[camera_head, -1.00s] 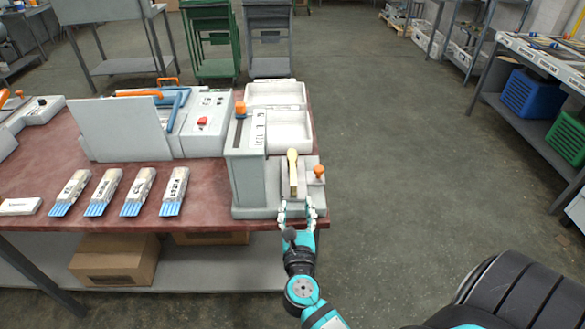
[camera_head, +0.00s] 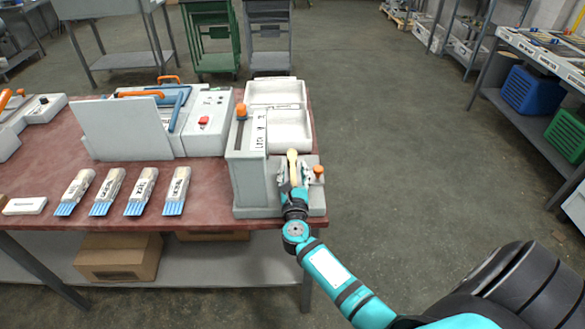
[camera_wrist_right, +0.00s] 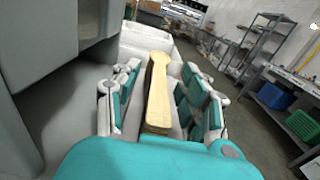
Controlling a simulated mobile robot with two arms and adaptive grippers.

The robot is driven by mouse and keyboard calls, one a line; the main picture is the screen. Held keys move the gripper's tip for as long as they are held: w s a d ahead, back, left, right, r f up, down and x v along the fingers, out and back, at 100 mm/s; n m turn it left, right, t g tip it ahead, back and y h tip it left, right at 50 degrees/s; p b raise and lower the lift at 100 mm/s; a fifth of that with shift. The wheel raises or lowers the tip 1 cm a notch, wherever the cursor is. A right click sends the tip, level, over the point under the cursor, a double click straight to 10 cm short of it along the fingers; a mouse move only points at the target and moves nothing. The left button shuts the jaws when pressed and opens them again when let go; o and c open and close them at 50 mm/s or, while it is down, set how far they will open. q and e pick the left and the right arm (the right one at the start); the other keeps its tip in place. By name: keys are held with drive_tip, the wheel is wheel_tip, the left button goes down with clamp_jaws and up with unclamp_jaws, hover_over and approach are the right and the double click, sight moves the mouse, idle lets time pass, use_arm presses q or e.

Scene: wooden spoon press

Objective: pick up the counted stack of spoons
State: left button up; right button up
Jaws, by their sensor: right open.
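The stack of wooden spoons (camera_head: 292,157) lies on the ledge of a grey counting device (camera_head: 256,185) at the table's right end. In the right wrist view the stack (camera_wrist_right: 158,95) runs lengthwise between my fingers, its round end pointing away. My right gripper (camera_head: 294,178) is open, with one finger on each side of the stack. In the wrist view the gripper (camera_wrist_right: 160,100) shows gaps between its teal pads and the spoons. The lower part of the stack is partly hidden by the gripper in the head view. My left gripper is not in view.
An orange knob (camera_head: 318,170) stands just right of the gripper. White trays (camera_head: 289,128) sit behind the stack. Several labelled packs with blue ends (camera_head: 140,190) lie on the red table (camera_head: 215,185) to the left. The floor at right is clear.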

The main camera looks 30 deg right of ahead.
drive_tip(key=shift+c, duration=1.2)
clamp_jaws()
drive_tip(key=shift+r, duration=0.1)
